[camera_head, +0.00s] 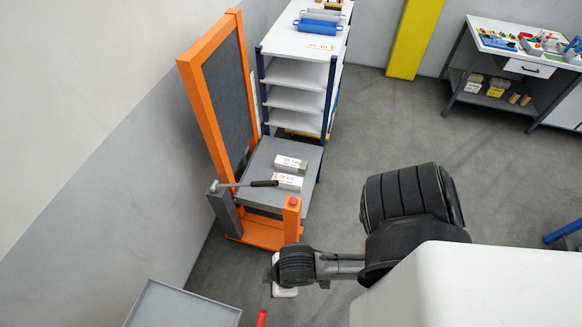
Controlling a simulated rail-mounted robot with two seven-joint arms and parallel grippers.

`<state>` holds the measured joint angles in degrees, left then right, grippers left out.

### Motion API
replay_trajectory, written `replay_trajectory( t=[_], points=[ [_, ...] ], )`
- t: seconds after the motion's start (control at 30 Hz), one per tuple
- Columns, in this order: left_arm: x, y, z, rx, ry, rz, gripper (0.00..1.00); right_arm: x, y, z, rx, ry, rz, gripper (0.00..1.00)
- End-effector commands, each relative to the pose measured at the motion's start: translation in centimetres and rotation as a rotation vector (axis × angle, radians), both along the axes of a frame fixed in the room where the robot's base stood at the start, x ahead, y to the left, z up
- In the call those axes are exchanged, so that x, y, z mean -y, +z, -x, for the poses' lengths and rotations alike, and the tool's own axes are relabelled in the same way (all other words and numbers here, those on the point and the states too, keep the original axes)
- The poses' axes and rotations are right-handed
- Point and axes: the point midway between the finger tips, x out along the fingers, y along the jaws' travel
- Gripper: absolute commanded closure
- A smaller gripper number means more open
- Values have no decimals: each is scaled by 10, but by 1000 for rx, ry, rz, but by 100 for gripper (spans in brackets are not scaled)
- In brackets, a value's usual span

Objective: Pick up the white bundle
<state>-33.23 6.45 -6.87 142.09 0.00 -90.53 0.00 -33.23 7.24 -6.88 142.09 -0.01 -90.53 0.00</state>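Two white bundles with dark print lie on the grey platform (257,160) of an orange stacker (207,90). The farther white bundle (290,164) lies just behind the nearer white bundle (288,182), with a small gap. A dark-ended lever passes in front of the nearer bundle. One arm of mine comes in from the lower right, in front of the stacker. At its end, the part that appears to be my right gripper (284,290) hangs below a black joint, apart from both bundles. Its fingers cannot be made out. My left gripper is not in view.
A white shelf unit (298,98) with blue posts stands behind the platform. A post with a red button (293,202) rises at the platform's front right. A grey tray (183,305) is at the bottom left. The floor (390,130) to the right is clear.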

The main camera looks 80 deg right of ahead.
Motion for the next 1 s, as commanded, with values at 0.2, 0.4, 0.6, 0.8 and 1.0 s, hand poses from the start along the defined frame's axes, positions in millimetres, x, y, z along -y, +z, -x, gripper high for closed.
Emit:
replay_trajectory(
  t=[0.2,0.4,0.6,0.8,1.0],
  points=[
    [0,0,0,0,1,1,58,0,0,0,0,0,0,100],
    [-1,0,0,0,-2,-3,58,-1,0,0,0,-1,-2,100],
    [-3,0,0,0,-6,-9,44,-2,0,0,0,-4,-7,100],
    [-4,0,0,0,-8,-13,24,-3,0,0,-1,-6,-10,100],
    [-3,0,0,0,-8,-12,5,-3,0,0,0,-6,-9,100]
  ],
)
